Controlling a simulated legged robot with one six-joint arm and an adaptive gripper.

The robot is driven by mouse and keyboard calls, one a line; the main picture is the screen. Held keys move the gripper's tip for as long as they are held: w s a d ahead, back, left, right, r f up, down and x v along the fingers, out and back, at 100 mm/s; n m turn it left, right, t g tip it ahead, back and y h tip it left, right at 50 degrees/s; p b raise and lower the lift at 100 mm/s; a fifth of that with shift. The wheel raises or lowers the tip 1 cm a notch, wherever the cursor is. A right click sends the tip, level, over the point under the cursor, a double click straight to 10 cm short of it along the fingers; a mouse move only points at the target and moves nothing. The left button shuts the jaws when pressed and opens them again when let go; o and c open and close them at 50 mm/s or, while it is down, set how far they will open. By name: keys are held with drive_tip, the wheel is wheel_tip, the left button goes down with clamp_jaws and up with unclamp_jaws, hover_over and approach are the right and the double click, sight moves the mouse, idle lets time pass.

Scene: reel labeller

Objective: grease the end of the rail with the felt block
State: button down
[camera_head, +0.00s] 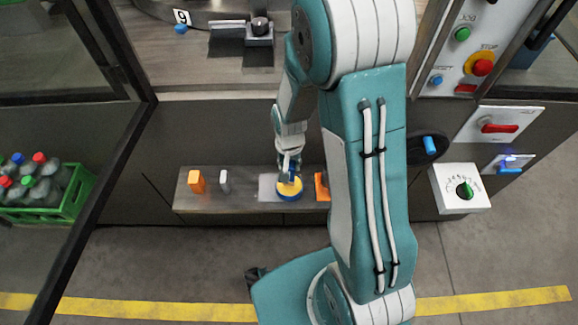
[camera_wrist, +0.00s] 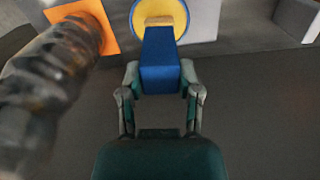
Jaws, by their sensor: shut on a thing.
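My gripper (camera_wrist: 160,82) is shut on the felt block (camera_wrist: 160,58), which has a blue body and a tan end. In the head view my gripper (camera_head: 289,163) is over the right part of the low shelf. The block's tan end is at the yellow face of a round blue-rimmed tin (camera_wrist: 179,28); I cannot tell whether it touches. The tin (camera_head: 289,191) sits on the shelf beside a pale grey plate (camera_head: 267,187). A short metal rail (camera_head: 228,31) appears to lie on the machine bed, beside a clamp-like block (camera_head: 259,36).
The shelf (camera_head: 240,204) also holds an orange block (camera_head: 196,181) and a small pale piece (camera_head: 224,181). An orange plate (camera_wrist: 82,25) and a blurred dark cylinder (camera_wrist: 45,85) are close at left in the wrist view. A dark-framed door and a green bottle crate (camera_head: 70,205) stand left.

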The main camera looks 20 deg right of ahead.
drive_tip(key=shift+r, duration=2.3)
drive_tip(key=shift+d, duration=0.1)
